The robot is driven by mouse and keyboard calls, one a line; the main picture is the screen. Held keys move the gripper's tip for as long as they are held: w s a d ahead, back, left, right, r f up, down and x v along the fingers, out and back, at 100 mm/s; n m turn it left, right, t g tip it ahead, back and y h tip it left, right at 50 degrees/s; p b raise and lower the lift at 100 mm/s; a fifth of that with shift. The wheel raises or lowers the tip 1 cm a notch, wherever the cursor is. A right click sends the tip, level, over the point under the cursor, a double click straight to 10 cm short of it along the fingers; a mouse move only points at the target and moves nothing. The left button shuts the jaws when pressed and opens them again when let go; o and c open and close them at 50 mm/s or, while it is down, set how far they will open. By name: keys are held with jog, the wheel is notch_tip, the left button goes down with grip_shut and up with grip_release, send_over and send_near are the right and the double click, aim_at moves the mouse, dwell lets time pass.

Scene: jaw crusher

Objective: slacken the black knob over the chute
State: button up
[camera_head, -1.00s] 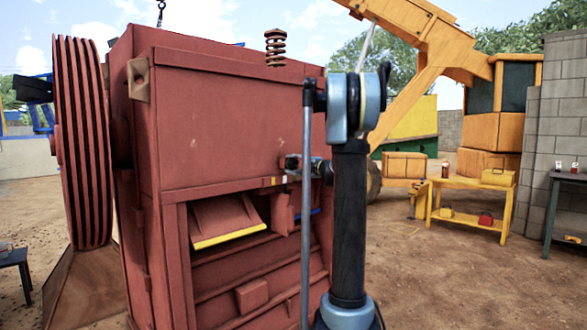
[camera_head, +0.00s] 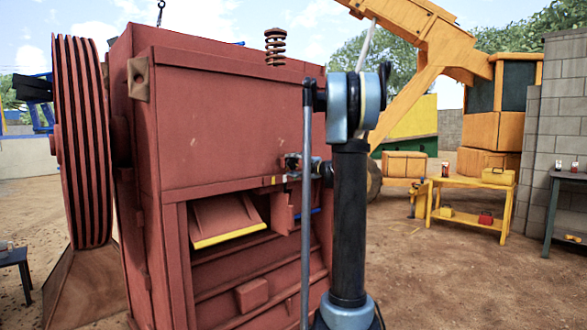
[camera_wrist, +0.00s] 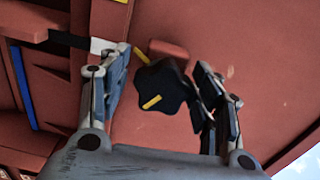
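The black knob (camera_wrist: 165,82) is lobed, with a yellow stripe on its face. It stands off the red crusher wall in the wrist view. My gripper (camera_wrist: 161,68) is open, with one finger on each side of the knob. A gap shows between the left finger and the knob; the right finger is close to it, and I cannot tell whether it touches. The chute opening (camera_head: 225,219), with a yellow-edged flap, lies below and left.
The red crusher body (camera_head: 230,125) fills the left and centre, with a ribbed flywheel (camera_head: 82,140) at its side. A yellow table (camera_head: 470,184) stands to the right, before a grey block wall (camera_head: 560,110). Dirt ground between is open.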

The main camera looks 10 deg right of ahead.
jog(key=shift+r, duration=0.1)
jog(key=shift+s+d, duration=0.15)
jog(key=v, duration=1.1)
jog(key=shift+s+d, duration=0.15)
jog(key=shift+s, duration=0.05)
